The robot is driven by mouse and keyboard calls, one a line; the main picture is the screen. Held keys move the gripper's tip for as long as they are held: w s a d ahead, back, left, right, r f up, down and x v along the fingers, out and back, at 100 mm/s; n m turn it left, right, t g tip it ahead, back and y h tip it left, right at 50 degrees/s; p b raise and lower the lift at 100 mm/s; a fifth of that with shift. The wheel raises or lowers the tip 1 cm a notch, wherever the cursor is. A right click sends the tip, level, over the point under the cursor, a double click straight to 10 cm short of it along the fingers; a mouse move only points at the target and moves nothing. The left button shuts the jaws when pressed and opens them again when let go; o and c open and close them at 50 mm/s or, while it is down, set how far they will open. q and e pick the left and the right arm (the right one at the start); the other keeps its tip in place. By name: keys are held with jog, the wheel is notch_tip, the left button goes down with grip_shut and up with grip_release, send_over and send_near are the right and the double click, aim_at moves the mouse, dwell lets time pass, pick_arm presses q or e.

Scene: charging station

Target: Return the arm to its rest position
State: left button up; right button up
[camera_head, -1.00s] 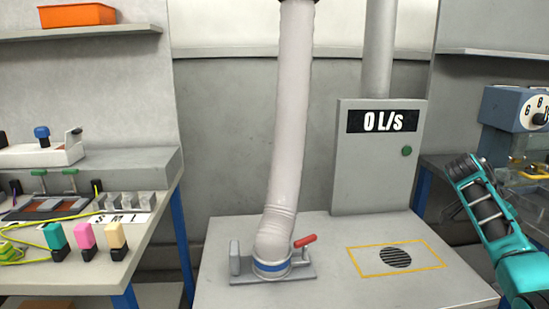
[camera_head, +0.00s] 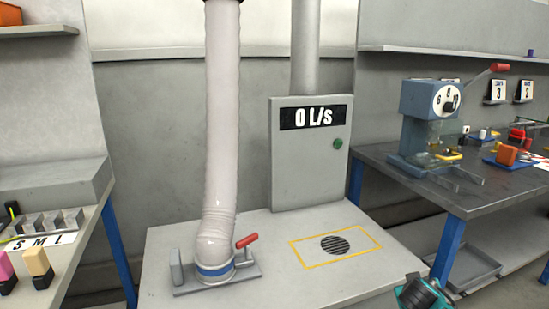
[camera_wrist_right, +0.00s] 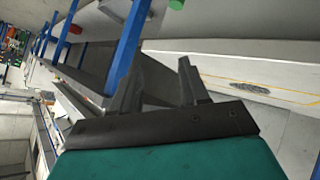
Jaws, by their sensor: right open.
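My right arm (camera_head: 422,292) shows only as a teal and dark piece at the bottom edge of the head view, in front of the bench with the hose. In the right wrist view my right gripper (camera_wrist_right: 160,78) is open, with two dark fingers apart and nothing between them. Blue table legs and the pale bench surface show beyond the fingers. My left arm and left gripper are in neither view.
A bench (camera_head: 290,280) carries a hose (camera_head: 220,130) with a red-handled clamp (camera_head: 246,241), a grey "0 L/s" box (camera_head: 305,180) and a grille (camera_head: 335,245). A dark table (camera_head: 480,197) with a blue press (camera_head: 430,112) stands right. Another table (camera_head: 75,225) stands left.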

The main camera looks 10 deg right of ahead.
jog(key=s+a+f+n+t+y, duration=0.15)
jog(key=s+a+n+y, duration=0.35)
jog(key=s+a, duration=0.6)
jog(key=s+a+f+n+t+y, duration=0.1)
jog(key=s+a+f+n+y, duration=0.35)
jog(key=a, duration=0.95)
jog(key=s+a+r+m+t+y, duration=0.15)
jog(key=a+m, duration=0.25)
jog(key=a, duration=0.4)
pick_arm(q)
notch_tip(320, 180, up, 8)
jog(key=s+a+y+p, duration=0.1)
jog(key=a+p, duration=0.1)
jog(key=p, duration=1)
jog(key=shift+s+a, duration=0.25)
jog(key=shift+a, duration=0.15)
pick_arm(e)
notch_tip(320, 180, up, 9)
jog(key=s+d+h, duration=0.1)
jog(key=d, duration=0.1)
jog(key=shift+s+d+f, duration=0.15)
jog(key=shift+s+d, duration=0.1)
jog(key=shift+d, duration=0.1)
